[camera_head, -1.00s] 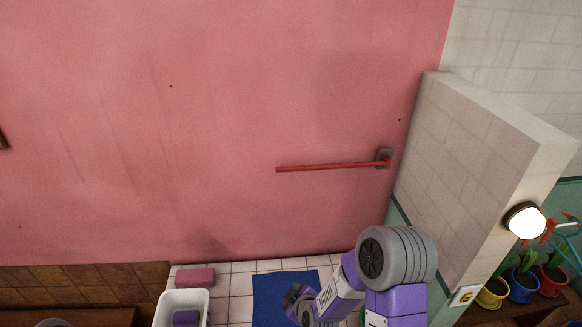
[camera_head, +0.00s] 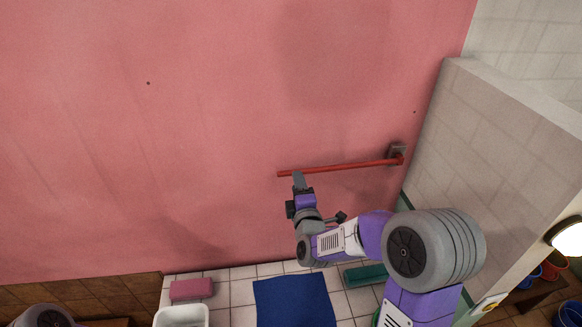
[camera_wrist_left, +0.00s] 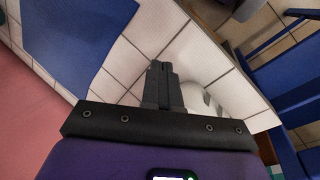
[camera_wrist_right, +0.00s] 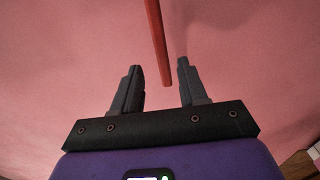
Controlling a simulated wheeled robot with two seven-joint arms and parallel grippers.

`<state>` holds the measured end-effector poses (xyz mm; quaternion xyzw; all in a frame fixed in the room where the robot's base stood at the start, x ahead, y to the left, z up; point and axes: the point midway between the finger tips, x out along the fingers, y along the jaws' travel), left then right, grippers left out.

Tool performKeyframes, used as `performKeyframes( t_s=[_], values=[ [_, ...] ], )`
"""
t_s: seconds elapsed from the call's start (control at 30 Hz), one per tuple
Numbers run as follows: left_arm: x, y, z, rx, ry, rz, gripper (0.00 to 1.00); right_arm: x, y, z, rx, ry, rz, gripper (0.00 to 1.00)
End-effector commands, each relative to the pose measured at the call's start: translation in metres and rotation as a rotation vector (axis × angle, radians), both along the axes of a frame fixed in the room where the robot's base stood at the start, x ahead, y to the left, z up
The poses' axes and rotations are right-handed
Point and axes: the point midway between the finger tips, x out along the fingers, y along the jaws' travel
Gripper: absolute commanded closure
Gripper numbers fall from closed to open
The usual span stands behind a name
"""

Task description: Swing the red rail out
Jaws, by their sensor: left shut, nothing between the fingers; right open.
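The red rail (camera_head: 340,166) is a thin bar lying along the pink wall. Its right end sits at a grey wall bracket (camera_head: 397,152), and its left end is free. My right gripper (camera_head: 299,178) is at the rail near this free end. In the right wrist view the rail (camera_wrist_right: 157,45) runs down from the top edge, its tip between and just beyond the open fingers (camera_wrist_right: 158,78). I cannot tell whether a finger touches it. My left gripper (camera_wrist_left: 163,72) is shut and empty in the left wrist view, above the tiled floor, away from the rail.
A white tiled partition (camera_head: 490,160) stands right of the rail. Below are a blue mat (camera_head: 292,300), a pink block (camera_head: 192,289), a white basin (camera_head: 182,316) and a green block (camera_head: 365,275). A lamp (camera_head: 568,234) is at the right edge. The wall around the rail is clear.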

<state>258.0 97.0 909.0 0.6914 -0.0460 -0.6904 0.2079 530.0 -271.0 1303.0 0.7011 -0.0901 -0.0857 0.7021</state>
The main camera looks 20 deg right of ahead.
Motion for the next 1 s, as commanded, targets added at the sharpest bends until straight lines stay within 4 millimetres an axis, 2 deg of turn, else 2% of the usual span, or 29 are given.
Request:
performKeyframes(
  t_s=[0.2, 0.33, 0.5, 0.77, 1.0],
  values=[
    [0.000, 0.000, 0.006, 0.000, -0.001, 0.000, 1.00, 0.034, -0.008, -0.001, 0.002, 0.003, 0.000, 0.57],
    [0.001, 0.000, 0.009, 0.000, -0.002, 0.001, 1.00, 0.048, -0.012, 0.000, 0.001, 0.003, 0.001, 0.57],
    [0.001, 0.000, 0.010, 0.000, -0.002, 0.001, 1.00, 0.057, -0.014, -0.001, 0.002, 0.003, 0.002, 0.57],
    [0.001, 0.000, 0.010, 0.000, -0.001, 0.000, 1.00, 0.058, -0.014, -0.001, 0.002, 0.004, 0.002, 0.57],
    [0.001, 0.000, 0.010, 0.000, -0.001, 0.000, 1.00, 0.058, -0.014, -0.001, 0.003, 0.002, 0.002, 0.94]
  ],
)
